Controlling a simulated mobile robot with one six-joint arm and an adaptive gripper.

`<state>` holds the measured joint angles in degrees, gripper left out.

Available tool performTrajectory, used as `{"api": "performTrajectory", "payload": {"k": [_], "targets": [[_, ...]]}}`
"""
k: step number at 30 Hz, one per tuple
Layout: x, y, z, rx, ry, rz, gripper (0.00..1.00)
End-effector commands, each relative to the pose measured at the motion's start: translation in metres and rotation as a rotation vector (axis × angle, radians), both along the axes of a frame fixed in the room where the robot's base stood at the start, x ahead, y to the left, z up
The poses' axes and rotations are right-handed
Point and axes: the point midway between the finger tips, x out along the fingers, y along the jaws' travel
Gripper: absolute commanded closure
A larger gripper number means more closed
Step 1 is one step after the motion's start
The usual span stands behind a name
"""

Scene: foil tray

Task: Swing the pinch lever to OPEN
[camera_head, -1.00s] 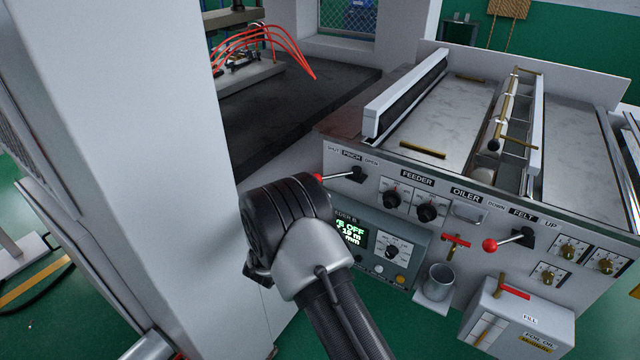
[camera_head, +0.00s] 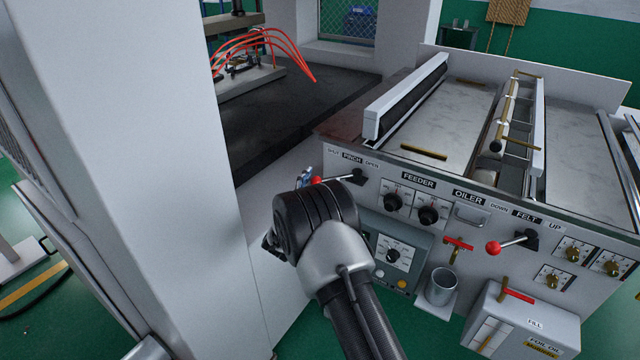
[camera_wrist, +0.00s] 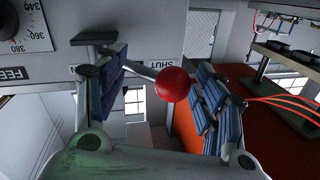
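The pinch lever's red knob (camera_head: 316,181) points left, toward the SHUT end of its label. Its black pivot (camera_head: 358,176) sits on the machine's front panel below the words PINCH and OPEN. My gripper (camera_wrist: 160,95) is open, and in the wrist view the red knob (camera_wrist: 173,84) lies between its blue-padded fingers, nearer the right one. I cannot tell whether that finger touches it. The lever's rod runs left from the knob past the left finger. In the head view my wrist hides most of the gripper; only a fingertip shows beside the knob.
Two feeder dials (camera_head: 428,214) sit right of the pinch lever. Further right are a red-handled valve (camera_head: 458,244), the felt lever's red knob (camera_head: 493,248) and a metal cup (camera_head: 441,285). A tall pale column (camera_head: 150,150) stands close on the left.

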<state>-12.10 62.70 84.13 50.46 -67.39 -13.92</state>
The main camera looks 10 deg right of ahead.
Motion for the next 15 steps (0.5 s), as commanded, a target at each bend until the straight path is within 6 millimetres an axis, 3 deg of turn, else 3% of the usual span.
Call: {"api": "performTrajectory", "payload": {"k": [15], "targets": [[0.0000,0.0004,0.0003,0.000,0.000,0.001,0.74]]}}
